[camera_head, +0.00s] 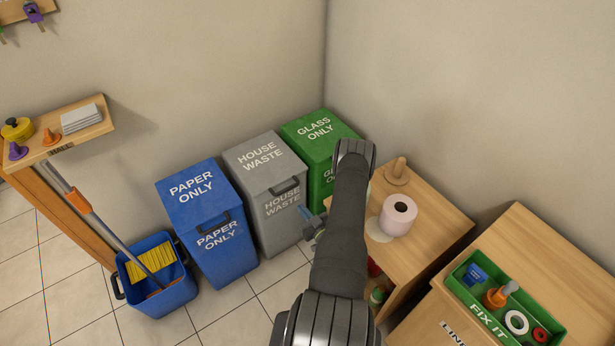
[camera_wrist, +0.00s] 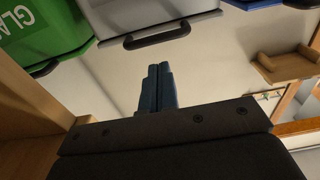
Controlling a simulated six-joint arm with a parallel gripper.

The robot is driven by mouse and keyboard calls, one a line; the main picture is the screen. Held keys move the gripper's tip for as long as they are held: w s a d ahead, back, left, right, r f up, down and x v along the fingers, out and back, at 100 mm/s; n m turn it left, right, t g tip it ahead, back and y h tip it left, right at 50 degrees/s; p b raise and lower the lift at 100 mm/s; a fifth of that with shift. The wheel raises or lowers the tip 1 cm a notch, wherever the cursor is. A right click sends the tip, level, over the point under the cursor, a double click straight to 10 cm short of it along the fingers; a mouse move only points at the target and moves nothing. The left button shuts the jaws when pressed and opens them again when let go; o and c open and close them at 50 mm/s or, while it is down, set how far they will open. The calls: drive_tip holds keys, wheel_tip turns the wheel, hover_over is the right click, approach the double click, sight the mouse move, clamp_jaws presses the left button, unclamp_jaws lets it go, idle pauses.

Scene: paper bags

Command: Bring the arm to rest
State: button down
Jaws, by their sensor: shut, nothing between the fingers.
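My arm reaches up through the middle of the head view and bends over beside the wooden cabinet. My gripper (camera_head: 305,212) shows partly at the left of the arm, in front of the grey house waste bin (camera_head: 282,209). In the wrist view my gripper (camera_wrist: 157,88) has its two blue fingers side by side, shut and empty. The grey bin also shows in the wrist view (camera_wrist: 110,18), with its dark handle beyond the fingertips. Part of my gripper is hidden behind the arm in the head view.
A blue paper bin (camera_head: 190,205) and a green glass bin (camera_head: 305,135) flank the grey one. The wooden cabinet (camera_head: 440,225) at right bears a paper roll (camera_head: 397,215). A blue bucket (camera_head: 172,298) stands at left. A green tool tray (camera_head: 462,290) is at lower right.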

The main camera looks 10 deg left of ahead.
idle(0.3)
drive_tip(key=r+x, duration=0.1)
drive_tip(key=x, duration=0.8)
